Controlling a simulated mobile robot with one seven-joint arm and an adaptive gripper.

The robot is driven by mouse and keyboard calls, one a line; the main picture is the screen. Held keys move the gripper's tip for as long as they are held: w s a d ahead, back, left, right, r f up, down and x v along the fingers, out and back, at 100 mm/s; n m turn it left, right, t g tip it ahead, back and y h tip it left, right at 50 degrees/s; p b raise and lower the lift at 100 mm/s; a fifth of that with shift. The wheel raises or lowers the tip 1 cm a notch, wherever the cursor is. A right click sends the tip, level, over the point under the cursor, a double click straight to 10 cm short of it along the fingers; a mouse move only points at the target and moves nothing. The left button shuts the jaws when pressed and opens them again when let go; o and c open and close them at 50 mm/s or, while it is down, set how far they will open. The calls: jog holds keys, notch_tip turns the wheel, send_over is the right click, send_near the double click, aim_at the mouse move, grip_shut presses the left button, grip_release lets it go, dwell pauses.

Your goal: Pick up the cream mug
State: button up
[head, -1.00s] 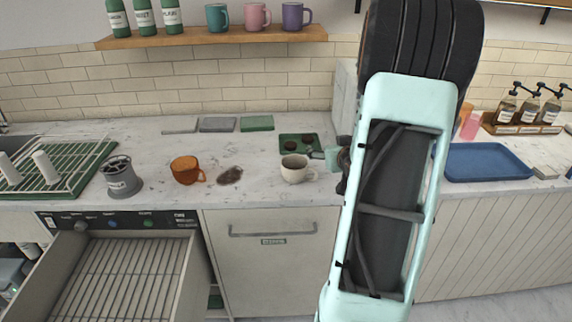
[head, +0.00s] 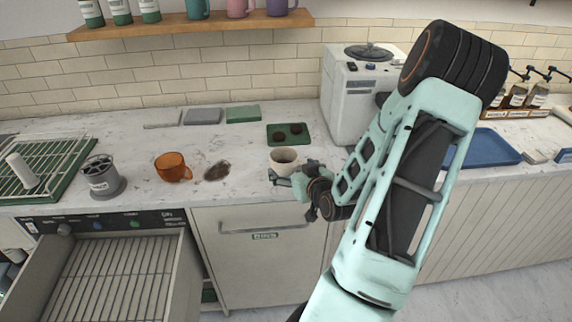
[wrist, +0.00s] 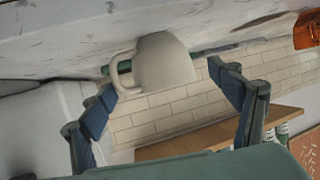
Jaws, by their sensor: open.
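The cream mug (head: 284,161) stands upright on the marble counter, near its front edge. In the wrist view, which is upside down, the mug (wrist: 165,62) lies ahead between the fingertips, its handle on the left side. My gripper (head: 293,175) is at the mug's front right in the head view and hides part of its lower side. In the wrist view my gripper (wrist: 162,84) is open, with a finger on either side of the mug and nothing held. I cannot tell whether a finger touches it.
An orange mug (head: 172,167) and a dark stain (head: 217,171) are left of the cream mug. A green tray (head: 288,127) with two dark round items lies behind it. A white machine (head: 350,110) stands behind right. An open drawer (head: 100,270) juts out at front left.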

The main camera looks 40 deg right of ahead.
aim_at(280, 157)
jog(key=x, duration=0.1)
jog(key=p+x, duration=0.1)
jog(key=x, duration=0.3)
jog(key=shift+w+r, duration=0.25)
jog(key=shift+r, duration=0.1)
jog(key=shift+w+d+f, duration=0.15)
jog(key=shift+w+f, duration=0.05)
jog(key=shift+w, duration=0.3)
jog(key=shift+c, duration=0.2)
jog(key=c, duration=1.5)
jog(key=shift+o, duration=0.2)
